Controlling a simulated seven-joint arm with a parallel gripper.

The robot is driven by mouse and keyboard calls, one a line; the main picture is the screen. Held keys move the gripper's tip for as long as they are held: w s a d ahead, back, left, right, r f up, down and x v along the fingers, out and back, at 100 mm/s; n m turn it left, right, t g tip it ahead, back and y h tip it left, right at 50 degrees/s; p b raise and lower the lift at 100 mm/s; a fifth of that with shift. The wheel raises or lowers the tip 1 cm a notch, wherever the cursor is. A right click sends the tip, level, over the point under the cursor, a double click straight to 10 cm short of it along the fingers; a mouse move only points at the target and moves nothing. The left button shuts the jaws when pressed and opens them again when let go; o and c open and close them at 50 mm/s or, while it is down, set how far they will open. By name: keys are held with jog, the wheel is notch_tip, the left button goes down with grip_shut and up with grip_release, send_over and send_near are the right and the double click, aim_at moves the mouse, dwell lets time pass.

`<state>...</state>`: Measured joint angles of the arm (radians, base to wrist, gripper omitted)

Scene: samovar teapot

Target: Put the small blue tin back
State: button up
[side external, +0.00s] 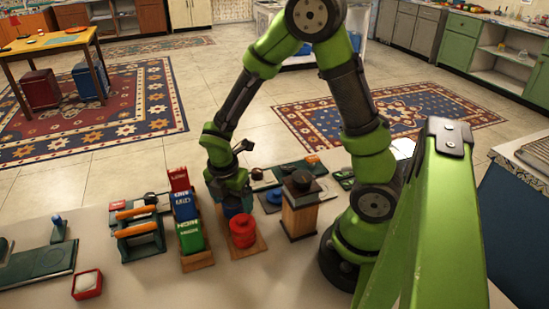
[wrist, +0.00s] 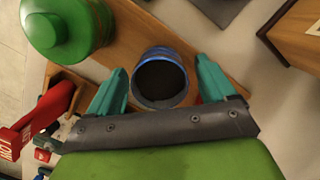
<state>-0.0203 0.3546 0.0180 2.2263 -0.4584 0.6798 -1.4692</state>
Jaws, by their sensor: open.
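The small blue tin (wrist: 162,52) stands between the two teal fingers of my gripper (wrist: 160,74) in the wrist view. Its dark round top faces the camera. It is on a narrow wooden rack (wrist: 205,45), between a green tin (wrist: 65,28) and a red tin, mostly hidden there. My gripper is open, with one finger on either side of the blue tin; I cannot tell whether they touch it. In the side view my gripper (side external: 232,203) is low over the rack, hiding most of the blue tin, just behind the red tin (side external: 243,229).
A wooden grinder-like box (side external: 299,215) stands close to the right. On the left, a wooden holder has red, blue and green boxes (side external: 190,236). Further left are an orange-handled rack (side external: 138,236) and a small red dish (side external: 87,284). Bare table lies in front.

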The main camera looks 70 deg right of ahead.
notch_tip(320, 180, up, 12)
jog(key=a, duration=0.2)
jog(key=s+a+r+m+t+y, duration=0.1)
jog(key=s+r+m+t+y, duration=0.1)
jog(key=m, duration=0.9)
jog(key=s+a+r+m+t+y, duration=0.1)
jog(key=s+a+r+m+t, duration=0.1)
jog(key=s+r+m+t, duration=0.3)
notch_tip(320, 180, up, 3)
jog(key=s+m, duration=0.1)
jog(key=m, duration=0.5)
jog(key=shift+s+r+y, duration=0.15)
jog(key=shift+s+y, duration=0.15)
jog(key=shift+y, duration=0.1)
